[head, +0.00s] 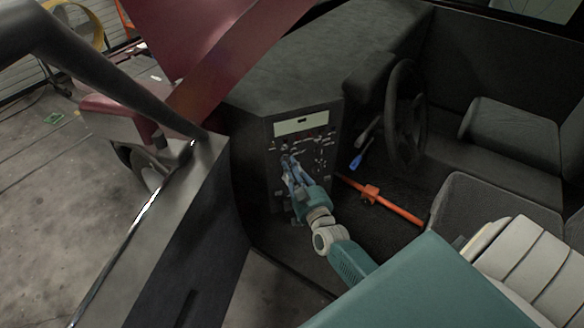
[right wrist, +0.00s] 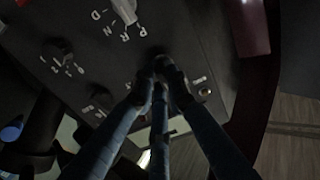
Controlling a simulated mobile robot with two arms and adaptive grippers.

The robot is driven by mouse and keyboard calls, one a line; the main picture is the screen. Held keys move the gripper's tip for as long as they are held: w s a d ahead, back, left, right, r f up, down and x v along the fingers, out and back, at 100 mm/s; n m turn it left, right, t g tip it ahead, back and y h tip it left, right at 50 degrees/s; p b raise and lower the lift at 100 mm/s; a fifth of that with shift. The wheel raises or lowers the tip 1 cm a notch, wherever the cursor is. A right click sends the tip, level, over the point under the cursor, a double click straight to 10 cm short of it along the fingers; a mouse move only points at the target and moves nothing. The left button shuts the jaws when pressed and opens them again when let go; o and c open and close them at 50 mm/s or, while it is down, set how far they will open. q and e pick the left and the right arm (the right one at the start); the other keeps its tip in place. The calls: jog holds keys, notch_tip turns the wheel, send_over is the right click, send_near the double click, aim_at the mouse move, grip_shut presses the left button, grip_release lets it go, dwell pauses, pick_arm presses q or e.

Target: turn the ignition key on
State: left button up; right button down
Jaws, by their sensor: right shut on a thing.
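The black control panel (head: 300,150) of the vehicle stands left of the steering wheel and shows small knobs and white marks. My right gripper (head: 289,166) reaches the panel's face. In the right wrist view my right gripper (right wrist: 160,80) is shut on a small dark part on the panel, which I take to be the ignition key (right wrist: 156,56). The fingers hide most of it, and its turn position cannot be told. My left gripper is not in view.
In the right wrist view a selector lever marked P R N D (right wrist: 124,10) and two dark knobs (right wrist: 58,49) (right wrist: 97,95) sit close by. The steering wheel (head: 392,110), a blue-tipped lever (head: 357,161) and an orange bar (head: 395,207) lie to the right. An open door (head: 175,245) stands left.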

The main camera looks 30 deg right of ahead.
jog(key=shift+m, duration=0.3)
jog(key=shift+f+m+b, duration=0.2)
jog(key=shift+m+b, duration=0.8)
jog(key=shift+m, duration=3)
jog(key=c, duration=1.7)
grip_release()
jog(key=v, duration=1.2)
jog(key=shift+r, duration=0.1)
